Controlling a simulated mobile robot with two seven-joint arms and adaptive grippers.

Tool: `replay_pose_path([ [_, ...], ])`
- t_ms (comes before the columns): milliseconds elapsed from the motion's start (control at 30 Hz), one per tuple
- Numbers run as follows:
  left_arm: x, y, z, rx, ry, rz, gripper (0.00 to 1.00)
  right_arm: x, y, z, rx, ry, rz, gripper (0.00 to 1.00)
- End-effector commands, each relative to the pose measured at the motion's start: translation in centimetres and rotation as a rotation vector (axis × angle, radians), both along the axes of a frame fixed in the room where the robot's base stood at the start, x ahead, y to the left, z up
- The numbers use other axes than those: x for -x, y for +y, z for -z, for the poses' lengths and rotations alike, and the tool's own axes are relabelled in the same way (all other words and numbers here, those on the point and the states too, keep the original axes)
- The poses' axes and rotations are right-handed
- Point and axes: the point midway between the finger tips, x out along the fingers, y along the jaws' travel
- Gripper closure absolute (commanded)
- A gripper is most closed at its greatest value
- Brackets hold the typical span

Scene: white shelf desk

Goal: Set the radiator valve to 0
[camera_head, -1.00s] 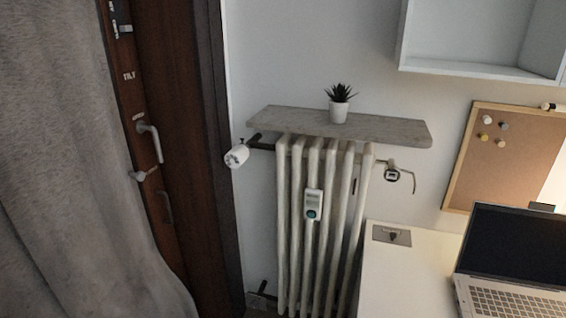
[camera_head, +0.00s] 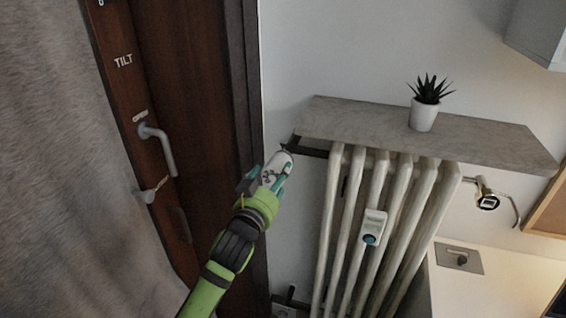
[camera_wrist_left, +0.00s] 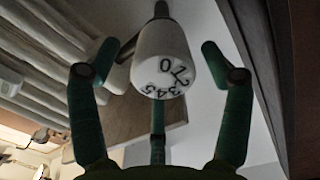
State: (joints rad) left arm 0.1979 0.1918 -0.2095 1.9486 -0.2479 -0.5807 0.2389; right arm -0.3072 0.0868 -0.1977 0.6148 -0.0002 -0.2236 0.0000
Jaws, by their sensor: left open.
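The white radiator valve (camera_head: 277,165) sits on a dark pipe at the upper left end of the radiator. In the left wrist view the valve knob (camera_wrist_left: 160,45) faces the camera, with black digits including 0, 1, 2, 3, 4 and 5 on its end face. My left gripper (camera_head: 268,179) reaches up from below at the valve. Its green fingers (camera_wrist_left: 160,60) are open, spread to the left and right of the knob with visible gaps, and a third finger stands below. The right gripper is out of view.
The ribbed radiator (camera_head: 385,225) carries a small meter (camera_head: 373,227). A stone shelf (camera_head: 350,122) with a potted plant (camera_head: 424,112) lies above it. A brown door frame (camera_head: 205,90) and grey curtain (camera_head: 60,150) are close on the left.

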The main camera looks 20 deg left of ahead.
Motion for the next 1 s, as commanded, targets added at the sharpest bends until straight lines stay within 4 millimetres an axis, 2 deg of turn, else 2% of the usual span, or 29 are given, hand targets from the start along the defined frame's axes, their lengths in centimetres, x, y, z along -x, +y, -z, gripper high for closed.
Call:
replay_pose_path([
  [200, -3.3, -0.1, -0.2, 0.001, 0.0, 0.0, 0.21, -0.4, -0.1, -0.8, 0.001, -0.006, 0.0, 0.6],
  [333, -4.8, -0.2, -0.1, 0.001, 0.001, 0.0, 0.21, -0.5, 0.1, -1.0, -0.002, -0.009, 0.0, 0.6],
  [500, -5.7, -0.2, -0.1, 0.0, 0.0, 0.0, 0.21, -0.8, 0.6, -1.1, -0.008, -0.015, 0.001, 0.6],
  [767, -5.7, -0.2, 0.0, 0.0, 0.0, 0.001, 0.21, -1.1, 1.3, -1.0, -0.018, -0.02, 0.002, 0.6],
  [800, -5.7, -0.2, 0.0, 0.0, 0.0, 0.001, 0.37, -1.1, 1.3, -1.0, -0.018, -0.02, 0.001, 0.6],
  [867, -5.7, -0.2, 0.0, 0.0, 0.0, 0.001, 0.61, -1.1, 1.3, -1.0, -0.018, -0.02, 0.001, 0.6],
  [900, -5.7, -0.2, 0.0, 0.0, 0.0, 0.001, 0.77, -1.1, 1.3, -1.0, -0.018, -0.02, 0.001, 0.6],
  [1000, -5.7, -0.2, 0.0, 0.001, 0.0, 0.001, 0.77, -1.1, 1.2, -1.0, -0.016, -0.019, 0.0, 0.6],
])
